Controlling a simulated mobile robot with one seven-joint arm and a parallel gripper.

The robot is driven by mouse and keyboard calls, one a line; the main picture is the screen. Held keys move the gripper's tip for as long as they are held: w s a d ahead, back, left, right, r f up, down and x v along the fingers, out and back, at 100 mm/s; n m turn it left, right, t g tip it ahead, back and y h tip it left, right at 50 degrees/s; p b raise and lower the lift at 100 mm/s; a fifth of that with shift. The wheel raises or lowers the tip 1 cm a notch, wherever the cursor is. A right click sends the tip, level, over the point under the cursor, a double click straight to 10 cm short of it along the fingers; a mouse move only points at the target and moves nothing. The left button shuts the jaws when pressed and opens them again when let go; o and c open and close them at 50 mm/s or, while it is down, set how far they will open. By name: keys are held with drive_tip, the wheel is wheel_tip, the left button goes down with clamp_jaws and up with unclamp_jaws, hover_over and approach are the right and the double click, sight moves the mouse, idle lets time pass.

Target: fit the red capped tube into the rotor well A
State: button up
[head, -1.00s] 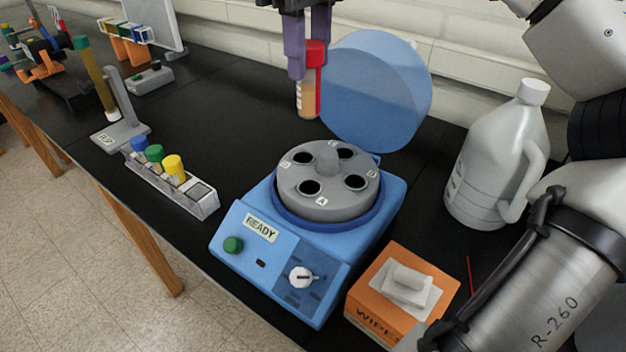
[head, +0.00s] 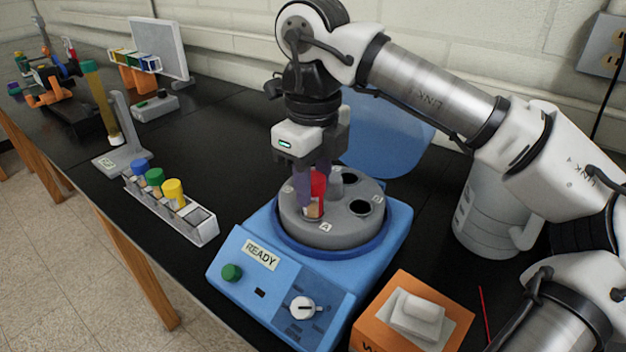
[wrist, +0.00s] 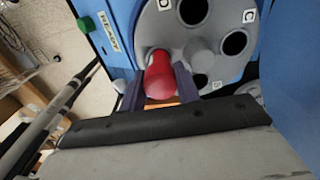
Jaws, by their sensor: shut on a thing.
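My gripper (head: 312,188) is shut on the red capped tube (head: 317,182), with a purple finger on each side. The tube is roughly upright over the front-left part of the grey rotor (head: 350,232), near the label A. Its orange lower part shows at the front-left well; I cannot tell whether its tip is inside. In the wrist view the red cap (wrist: 158,78) sits between the fingers (wrist: 158,90) and covers part of the rotor (wrist: 170,32). Three other wells and labels B, C and D show there; label A is hidden.
The blue centrifuge (head: 225,255) has its lid (head: 385,145) raised behind the rotor. A rack (head: 205,228) with blue, green and yellow capped tubes stands left. An orange wipes box (head: 385,335) is front right, and a jug (head: 485,215) stands partly behind my arm.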

drive_tip(key=shift+f, duration=0.3)
drive_tip(key=shift+f, duration=0.1)
drive_tip(key=shift+f, duration=0.15)
drive_tip(key=o, duration=0.7)
drive_tip(key=shift+c, duration=0.2)
wheel_tip(320, 180, up, 13)
drive_tip(key=shift+f, duration=0.2)
drive_tip(key=shift+f, duration=0.1)
